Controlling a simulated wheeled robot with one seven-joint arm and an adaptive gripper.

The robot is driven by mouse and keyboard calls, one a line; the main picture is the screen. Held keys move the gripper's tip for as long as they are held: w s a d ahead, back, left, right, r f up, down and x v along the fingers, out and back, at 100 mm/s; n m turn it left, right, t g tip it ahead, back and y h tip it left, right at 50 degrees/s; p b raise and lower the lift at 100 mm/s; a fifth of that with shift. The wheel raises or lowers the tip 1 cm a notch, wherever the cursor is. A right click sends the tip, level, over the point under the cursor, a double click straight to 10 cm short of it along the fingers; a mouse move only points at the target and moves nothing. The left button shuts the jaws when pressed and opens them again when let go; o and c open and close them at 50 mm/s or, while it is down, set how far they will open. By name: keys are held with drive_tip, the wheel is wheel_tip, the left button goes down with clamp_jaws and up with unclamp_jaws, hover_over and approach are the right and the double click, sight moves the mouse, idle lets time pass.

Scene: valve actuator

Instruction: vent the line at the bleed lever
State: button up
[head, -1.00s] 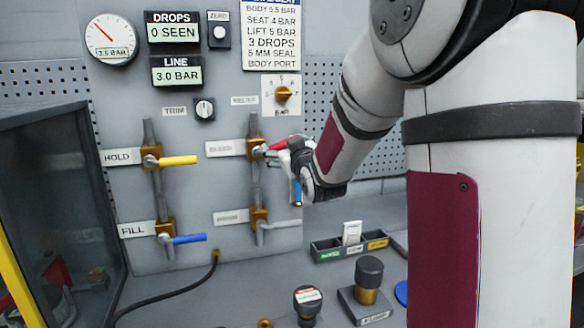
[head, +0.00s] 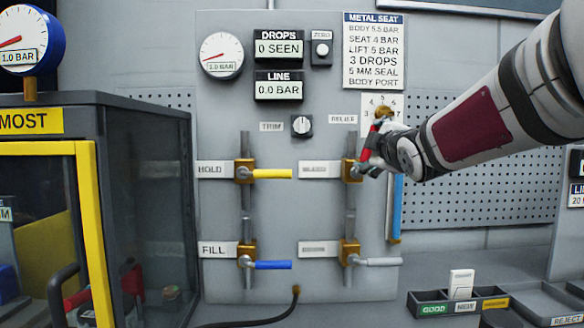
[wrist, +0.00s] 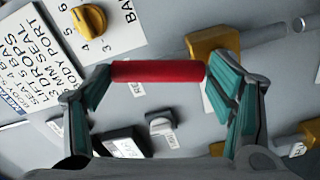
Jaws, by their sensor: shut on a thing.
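The red bleed lever (head: 378,127) tilts steeply up and slightly right from its brass valve (head: 350,170), beside the BLEED label (head: 320,169). My gripper (head: 372,152) is at this lever, and its body partly hides the valve end. In the wrist view the red handle (wrist: 158,71) spans between the two teal-padded fingers of my gripper (wrist: 158,80), which are shut on it. The LINE display (head: 278,90) reads 0.0 BAR, and the DROPS display (head: 278,48) reads 0 SEEN. The panel gauge (head: 221,55) reads 1.0 BAR.
The yellow HOLD lever (head: 272,173), blue FILL lever (head: 273,265) and a grey lever (head: 378,261) point right. A brass relief knob (head: 383,113) sits just above the red lever. A yellow-framed cabinet (head: 90,200) stands left, and a sorting tray (head: 458,305) lies below right.

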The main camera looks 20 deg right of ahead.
drive_tip(key=shift+w+a+r+n+b, duration=0.1)
drive_tip(key=shift+a+r+n+b, duration=0.15)
drive_tip(key=shift+n+b, duration=0.7)
drive_tip(key=shift+w+a+r+n+b, duration=0.15)
drive_tip(key=shift+a+n+b, duration=0.2)
drive_tip(key=shift+n+b, duration=0.6)
drive_tip(key=shift+r, duration=0.1)
drive_tip(key=o, duration=1.6)
drive_tip(key=shift+f, duration=0.2)
drive_tip(key=v, duration=1.2)
drive_tip(key=shift+w+a+r, duration=0.1)
drive_tip(key=shift+a, duration=0.2)
